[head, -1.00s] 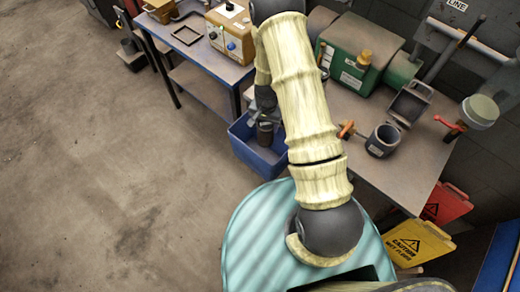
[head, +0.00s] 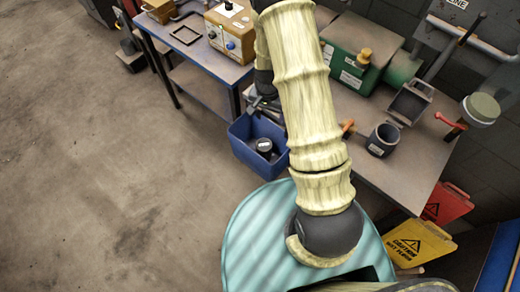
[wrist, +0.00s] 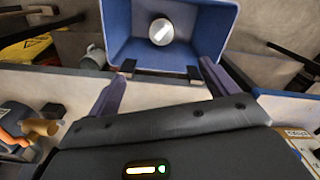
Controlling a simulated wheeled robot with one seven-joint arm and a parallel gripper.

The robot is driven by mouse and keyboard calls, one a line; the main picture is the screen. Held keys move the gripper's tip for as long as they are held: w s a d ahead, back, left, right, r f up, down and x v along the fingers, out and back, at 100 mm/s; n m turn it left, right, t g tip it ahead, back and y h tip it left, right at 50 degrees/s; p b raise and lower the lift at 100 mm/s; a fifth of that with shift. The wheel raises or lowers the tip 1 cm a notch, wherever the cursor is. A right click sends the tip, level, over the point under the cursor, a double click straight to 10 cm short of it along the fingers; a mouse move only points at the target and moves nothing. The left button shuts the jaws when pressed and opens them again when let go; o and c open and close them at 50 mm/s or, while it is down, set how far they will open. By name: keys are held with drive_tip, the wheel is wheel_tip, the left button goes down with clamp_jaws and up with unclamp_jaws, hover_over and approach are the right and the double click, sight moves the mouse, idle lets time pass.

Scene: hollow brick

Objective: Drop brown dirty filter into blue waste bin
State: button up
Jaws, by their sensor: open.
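The blue waste bin (head: 244,155) stands on the floor between the two workbenches, and its open inside shows in the wrist view (wrist: 118,35). A short dark cylinder (head: 264,146), which looks like the dirty filter, lies inside the bin. Its pale round end shows in the wrist view (wrist: 160,31); a brown colour is hard to make out. My gripper (wrist: 160,70) is open and empty, with its fingers apart by the bin's near rim and clear of the filter. In the head view my arm partly hides the gripper and the bin's right side.
A metal workbench (head: 360,195) at the right carries a green machine (head: 360,52), an open round housing (head: 383,140) and a square scoop-like part (head: 411,102). Another bench (head: 190,50) stands at the back left. A yellow caution sign (head: 415,245) is at the lower right. The left floor is clear.

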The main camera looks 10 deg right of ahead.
wheel_tip(320, 180, up, 11)
drive_tip(key=b, duration=0.1)
drive_tip(key=shift+r, duration=0.15)
drive_tip(key=shift+w, duration=0.15)
drive_tip(key=shift+s, duration=0.2)
drive_tip(key=shift+w, duration=0.1)
idle(0.3)
drive_tip(key=s+r+n+t, duration=0.2)
drive_tip(key=s+r+n, duration=0.4)
drive_tip(key=s, duration=0.8)
wheel_tip(320, 180, up, 3)
drive_tip(key=shift+s+a+f+n+t, duration=0.1)
drive_tip(key=shift+s+a+n+t, duration=0.05)
drive_tip(key=shift+s+n+t, duration=0.2)
